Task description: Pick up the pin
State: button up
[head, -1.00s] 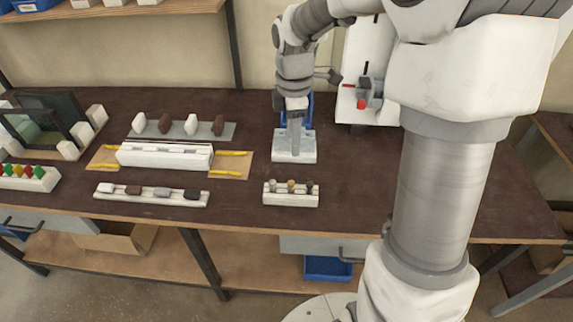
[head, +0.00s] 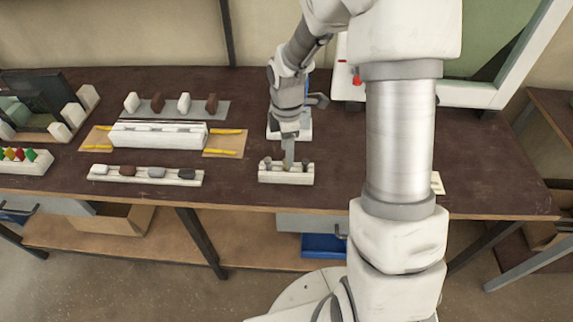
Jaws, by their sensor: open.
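A small white block (head: 286,176) near the table's front edge holds several upright pins. A dark pin (head: 267,162) stands at its left end and another pin (head: 306,164) at its right end. My gripper (head: 288,160) points down over the middle of this block, open, with its fingers at the middle pin. That pin is mostly hidden by the fingers, and I cannot tell whether they touch it. A light fixture (head: 303,126) with a blue part stands behind, partly covered by my arm.
To the left are a white profile block (head: 158,135) on a tan mat with yellow strips, a front rack (head: 145,176) with several rounded pieces, and a grey rear plate (head: 170,110) with similar pieces. Bare dark tabletop (head: 240,180) lies between front rack and pin block.

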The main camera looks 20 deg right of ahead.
notch_tip(320, 180, down, 5)
jog(key=shift+r, duration=0.1)
grip_shut()
dwell(0.4)
